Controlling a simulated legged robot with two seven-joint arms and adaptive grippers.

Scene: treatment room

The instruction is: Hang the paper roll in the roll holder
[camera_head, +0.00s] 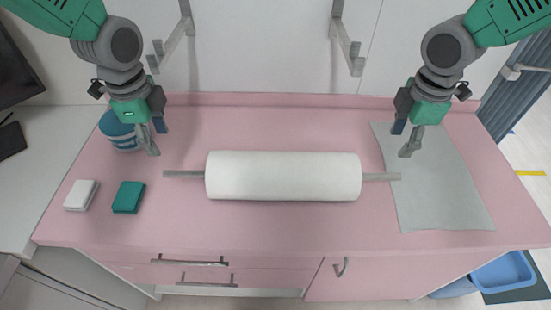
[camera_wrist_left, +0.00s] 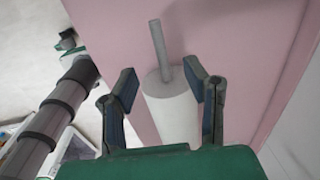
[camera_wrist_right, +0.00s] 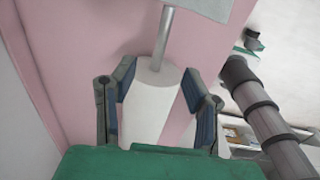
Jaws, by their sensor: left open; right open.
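The white paper roll (camera_head: 283,176) lies on its side across the middle of the pink counter, with a grey rod sticking out of each end. The roll holder is a pair of grey wall brackets, a left one (camera_head: 172,45) and a right one (camera_head: 346,45), above the counter. My left gripper (camera_head: 157,140) is open and empty, above and left of the roll's left end. My right gripper (camera_head: 403,142) is open and empty, above and right of its right end. The roll also shows beyond the open fingers in the left wrist view (camera_wrist_left: 172,110) and right wrist view (camera_wrist_right: 150,105).
A blue tub (camera_head: 118,132) stands behind my left gripper. A white box (camera_head: 81,195) and a teal box (camera_head: 129,197) lie at the left. A grey sheet (camera_head: 440,190) lies flat at the right. The counter in front of the roll is clear.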

